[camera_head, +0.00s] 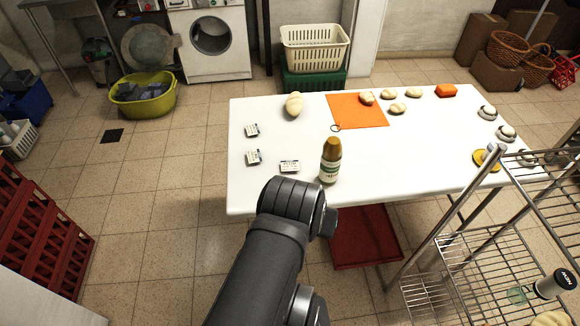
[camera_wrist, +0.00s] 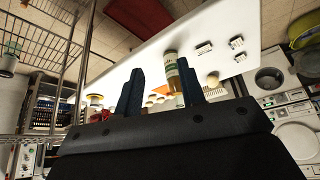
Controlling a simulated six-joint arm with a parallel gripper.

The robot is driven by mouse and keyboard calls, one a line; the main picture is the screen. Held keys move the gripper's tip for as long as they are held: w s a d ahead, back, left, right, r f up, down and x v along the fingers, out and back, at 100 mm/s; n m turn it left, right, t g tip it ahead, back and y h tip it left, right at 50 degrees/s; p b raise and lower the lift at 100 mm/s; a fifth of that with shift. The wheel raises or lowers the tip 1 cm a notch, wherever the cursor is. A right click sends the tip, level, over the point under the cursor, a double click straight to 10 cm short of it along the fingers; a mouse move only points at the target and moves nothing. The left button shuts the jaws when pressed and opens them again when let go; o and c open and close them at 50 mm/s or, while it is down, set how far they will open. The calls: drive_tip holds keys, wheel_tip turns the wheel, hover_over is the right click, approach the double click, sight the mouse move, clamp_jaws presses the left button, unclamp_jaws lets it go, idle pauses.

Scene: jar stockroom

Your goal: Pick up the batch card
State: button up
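Three small white cards with dark print lie flat on the white table (camera_head: 420,150), at its left part: an upper card (camera_head: 251,130), a lower-left card (camera_head: 253,157) and a front card (camera_head: 290,166). I cannot tell which is the batch card. They also show in the wrist view, for instance one card (camera_wrist: 204,48), right of my fingers. My gripper (camera_wrist: 159,68) is open, with its two dark fingers apart and nothing held between them. In the head view my arm reaches toward the table's front edge and the fingers are hidden.
A brown bottle (camera_head: 330,162) with a pale label stands upright just right of the front card. An orange mat (camera_head: 352,112) and several pale lumps lie farther back. A metal wire rack (camera_head: 470,235) stands at the right front. The table's middle right is clear.

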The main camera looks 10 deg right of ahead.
drive_tip(key=o, duration=0.7)
drive_tip(key=w+d+r+m, duration=0.4)
drive_tip(key=w+r, duration=0.4)
drive_tip(key=w, duration=0.1)
drive_tip(key=m+g+y, duration=0.2)
drive_tip(key=m+g, duration=0.3)
drive_tip(key=m, duration=0.5)
hover_over(290, 165)
drive_tip(key=f, duration=2.7)
drive_tip(key=shift+w+a+f, duration=0.15)
drive_tip(key=shift+w+f, duration=0.05)
drive_tip(key=shift+w, duration=0.1)
drive_tip(key=shift+s+f, duration=0.2)
drive_tip(key=shift+f, duration=1.2)
drive_tip(key=shift+s+f, duration=0.2)
drive_tip(key=shift+f, duration=1.15)
